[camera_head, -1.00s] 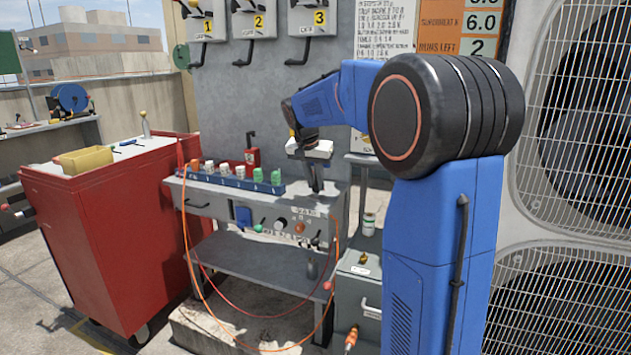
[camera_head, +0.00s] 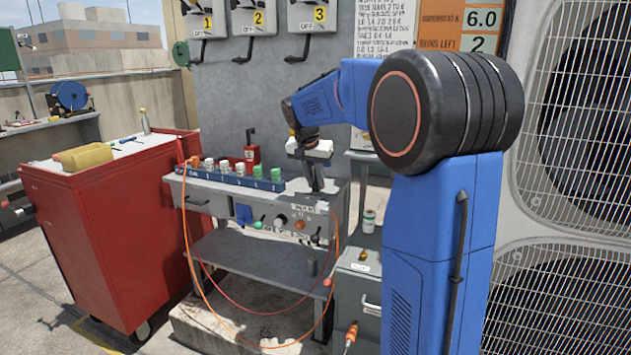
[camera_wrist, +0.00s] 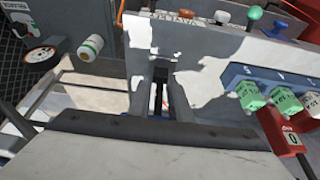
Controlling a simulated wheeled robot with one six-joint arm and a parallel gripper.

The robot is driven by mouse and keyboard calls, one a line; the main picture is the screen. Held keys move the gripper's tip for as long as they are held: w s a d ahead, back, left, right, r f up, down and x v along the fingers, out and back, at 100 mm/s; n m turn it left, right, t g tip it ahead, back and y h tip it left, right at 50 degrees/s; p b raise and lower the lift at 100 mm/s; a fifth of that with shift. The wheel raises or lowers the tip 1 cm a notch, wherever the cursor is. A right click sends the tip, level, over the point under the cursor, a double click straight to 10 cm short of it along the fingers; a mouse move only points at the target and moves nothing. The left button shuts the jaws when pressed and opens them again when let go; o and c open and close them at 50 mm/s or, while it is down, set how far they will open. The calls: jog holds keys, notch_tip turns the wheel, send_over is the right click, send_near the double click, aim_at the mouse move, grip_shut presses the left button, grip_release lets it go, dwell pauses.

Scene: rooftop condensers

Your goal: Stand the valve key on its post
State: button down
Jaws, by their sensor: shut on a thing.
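My gripper (camera_head: 316,186) points down at the right end of the grey bench top (camera_head: 297,198). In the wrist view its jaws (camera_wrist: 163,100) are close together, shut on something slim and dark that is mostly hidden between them. I cannot make out the valve key's shape or whether its lower end touches anything. No separate valve key and no post can be told with certainty. A red block (camera_head: 252,155) with a dark upright handle stands at the back of the bench; it also shows in the wrist view (camera_wrist: 283,135), marked 0.
A blue rack (camera_head: 225,179) with several coloured pieces lies left of my gripper. Knobs line the bench front, with orange hoses hanging below. A red cabinet (camera_head: 110,230) stands left, a grey box (camera_head: 358,290) right. Lever switches (camera_head: 257,18) are on the panel above.

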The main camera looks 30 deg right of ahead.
jog(key=shift+f, duration=0.4)
dwell(0.3)
jog(key=c, duration=1.5)
grip_release()
jog(key=shift+c, duration=0.2)
jog(key=shift+r, duration=0.1)
jog(key=v, duration=1.7)
jog(key=shift+a, duration=0.15)
jog(key=s+a+f+n+y, duration=0.1)
jog(key=s+a+f+n, duration=0.2)
jog(key=s+f, duration=0.5)
jog(key=s+a+f+n+t+y, duration=0.1)
jog(key=s+a+f+n, duration=0.3)
jog(key=s+f, duration=0.4)
jog(key=s+a+f+n+t+y, duration=0.1)
jog(key=s+a+f+n, duration=0.2)
jog(key=s+f, duration=0.6)
jog(key=s+a, duration=0.2)
jog(key=s, duration=0.8)
jog(key=shift+a, duration=0.4)
